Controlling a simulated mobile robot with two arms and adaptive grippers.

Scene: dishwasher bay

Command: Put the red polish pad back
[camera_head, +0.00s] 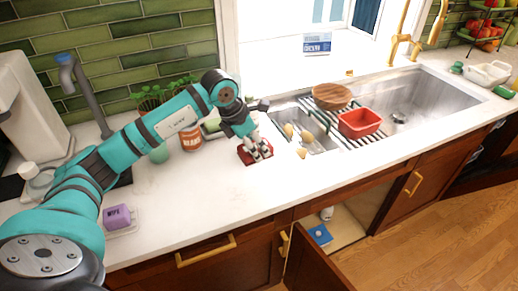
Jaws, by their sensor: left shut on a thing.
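The red polish pad (246,160) is at the counter, left of the sink, low under my left gripper (260,156). The gripper points down and is shut on the pad, covering part of it. I cannot tell whether the pad touches the counter or is slightly above it. My right gripper is not in view.
A sink (440,97) holds a red tub (360,123) and wooden bowl (331,96) on a rack. Several round, pale-brown items lie around the left basin. A jar (191,140) and plants stand behind my arm. A purple sponge (118,217) lies front left. A lower cabinet door (312,262) hangs open.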

